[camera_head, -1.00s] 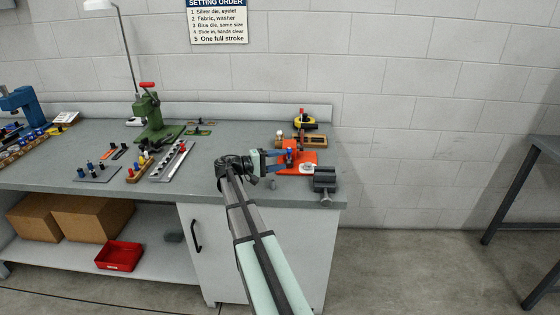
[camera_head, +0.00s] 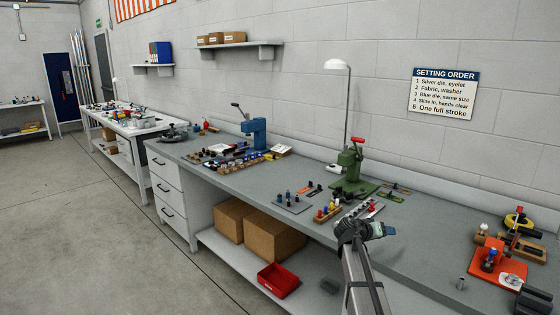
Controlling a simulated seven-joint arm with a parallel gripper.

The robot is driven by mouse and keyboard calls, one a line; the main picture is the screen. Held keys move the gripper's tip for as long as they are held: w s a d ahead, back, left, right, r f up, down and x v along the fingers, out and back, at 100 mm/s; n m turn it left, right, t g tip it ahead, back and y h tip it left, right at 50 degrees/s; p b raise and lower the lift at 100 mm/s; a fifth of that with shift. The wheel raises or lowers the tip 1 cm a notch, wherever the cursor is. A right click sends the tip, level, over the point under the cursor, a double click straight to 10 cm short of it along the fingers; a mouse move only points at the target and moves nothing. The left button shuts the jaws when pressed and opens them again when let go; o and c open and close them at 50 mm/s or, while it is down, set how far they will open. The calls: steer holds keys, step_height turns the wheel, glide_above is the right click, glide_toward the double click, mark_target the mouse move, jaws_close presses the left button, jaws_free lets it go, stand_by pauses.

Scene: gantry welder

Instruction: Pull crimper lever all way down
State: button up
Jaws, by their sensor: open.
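A green hand press (camera_head: 347,182) stands on the workbench right of centre; its short lever (camera_head: 358,141) has a red grip and is raised. A blue hand press (camera_head: 254,134) stands farther left, its thin lever (camera_head: 240,108) with a dark end tilted up to the left. I cannot tell which press is the crimper. My gripper (camera_head: 390,231) is open and empty, below and right of the green press at the bench's front side, pointing right. It is apart from both levers.
Die racks (camera_head: 328,214) and a metal strip (camera_head: 362,210) lie in front of the green press. A lamp (camera_head: 348,100) rises behind it. An orange plate (camera_head: 498,262) and grey vise (camera_head: 533,300) are at right. A red bin (camera_head: 278,279) sits on the lower shelf.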

steer(key=w+a+t+y, duration=0.2)
steer(key=a, duration=0.5)
steer(key=w+a+t+y, duration=0.2)
steer(key=a, duration=0.5)
steer(key=s+a+f+y, duration=0.3)
steer(key=a+f, duration=0.4)
steer(key=f, duration=0.1)
steer(key=s+d+f+n+g+y, duration=0.1)
steer(key=s+f+g, duration=0.3)
steer(key=s+f, duration=1)
steer(key=s+d+f+g, duration=0.1)
steer(key=s+f+g, duration=0.3)
steer(key=s+f, duration=1)
steer(key=s+f+n+g+y, duration=0.1)
steer(key=s+f+g, duration=0.2)
steer(key=s, duration=0.8)
steer(key=s+a+f+n+g+y, duration=0.1)
steer(key=s+f+g, duration=0.2)
steer(key=s+f, duration=0.3)
steer(key=s+a+f+g+y, duration=0.1)
steer(key=s+f+g, duration=0.2)
steer(key=s, duration=1.4)
step_height(320, 180, down, 2)
steer(key=shift+a+f+n+y, duration=0.1)
steer(key=shift+a+n+y, duration=0.05)
steer(key=shift+n+y, duration=0.25)
